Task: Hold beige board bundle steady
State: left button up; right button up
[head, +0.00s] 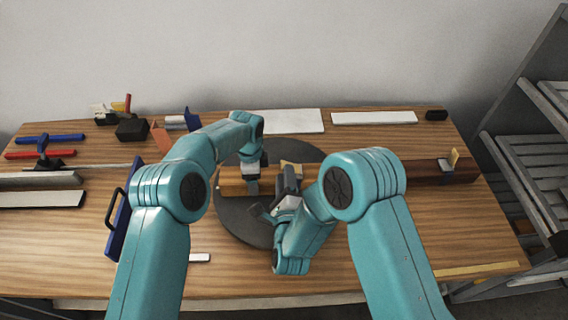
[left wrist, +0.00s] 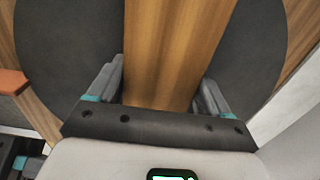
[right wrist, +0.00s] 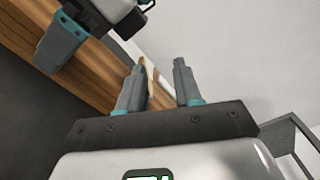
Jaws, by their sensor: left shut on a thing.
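The board bundle (head: 233,188), orange-brown in this light, lies across the round dark turntable (head: 236,228) on the table. My left gripper (head: 252,185) reaches down onto it from above. In the left wrist view the bundle (left wrist: 178,45) runs between the two fingers of my left gripper (left wrist: 160,92), which are shut on its sides. My right gripper (head: 282,197) is just to the right, low over the turntable. In the right wrist view its fingers (right wrist: 160,80) stand apart with nothing clearly held; the bundle and left gripper (right wrist: 62,42) show beyond, at upper left.
A darker brown beam (head: 425,172) lies to the right; my arms hide whether it joins the bundle. A blue handled plate (head: 122,215) stands at left. White panels (head: 374,118) lie at the back. A grey slatted rack (head: 530,150) stands at right. The front-left table is mostly clear.

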jog(key=f, duration=0.1)
jog(key=w+f, duration=0.1)
jog(key=f, duration=0.1)
jog(key=shift+f, duration=0.2)
jog(key=w, duration=0.6)
jog(key=shift+w, duration=0.3)
grip_shut()
